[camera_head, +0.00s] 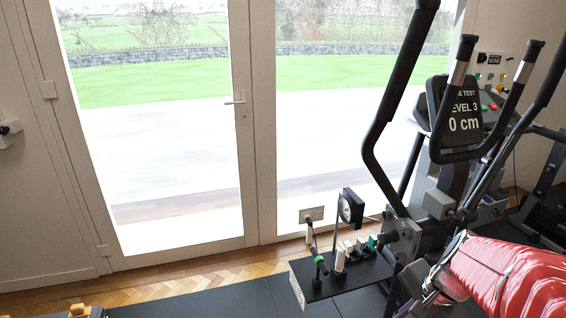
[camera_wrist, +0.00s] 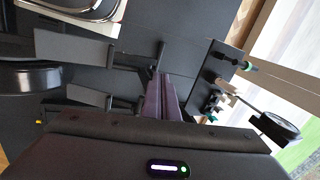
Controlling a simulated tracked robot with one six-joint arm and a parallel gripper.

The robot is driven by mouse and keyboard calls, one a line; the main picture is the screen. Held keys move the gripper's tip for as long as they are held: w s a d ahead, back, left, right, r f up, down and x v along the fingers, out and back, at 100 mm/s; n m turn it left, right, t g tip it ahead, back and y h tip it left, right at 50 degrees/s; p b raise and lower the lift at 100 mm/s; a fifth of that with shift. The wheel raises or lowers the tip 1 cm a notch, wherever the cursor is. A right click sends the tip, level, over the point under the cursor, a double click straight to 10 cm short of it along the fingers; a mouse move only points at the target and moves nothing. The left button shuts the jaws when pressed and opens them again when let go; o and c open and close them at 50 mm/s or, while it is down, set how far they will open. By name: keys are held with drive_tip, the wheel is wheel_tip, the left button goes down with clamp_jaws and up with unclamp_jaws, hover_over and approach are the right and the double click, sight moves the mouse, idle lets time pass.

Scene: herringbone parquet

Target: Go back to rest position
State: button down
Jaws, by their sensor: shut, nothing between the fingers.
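My gripper (camera_wrist: 161,82) shows in the wrist view as two purple fingers pressed together, shut and empty. They point up in the picture, with a dark floor mat (camera_wrist: 185,22) beyond them. In the head view I cannot make out the gripper's fingers.
A black board (camera_head: 345,276) with small fittings and a round dial (camera_head: 351,207) stands low at centre right; the board (camera_wrist: 226,62) also shows right of the fingers. An exercise machine (camera_head: 468,112) with tall handles stands at right. Glass doors (camera_head: 160,150) close off the back.

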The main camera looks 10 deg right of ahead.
drive_tip(key=s+a+r+n+t, duration=0.1)
drive_tip(key=s+a+r+n, duration=0.1)
drive_tip(key=a+r+n, duration=0.3)
drive_tip(key=s+a+r+n+t, duration=0.1)
drive_tip(key=a+r+n, duration=0.4)
drive_tip(key=a+n, duration=0.5)
drive_tip(key=a, duration=0.3)
drive_tip(key=shift+s+a+h, duration=0.4)
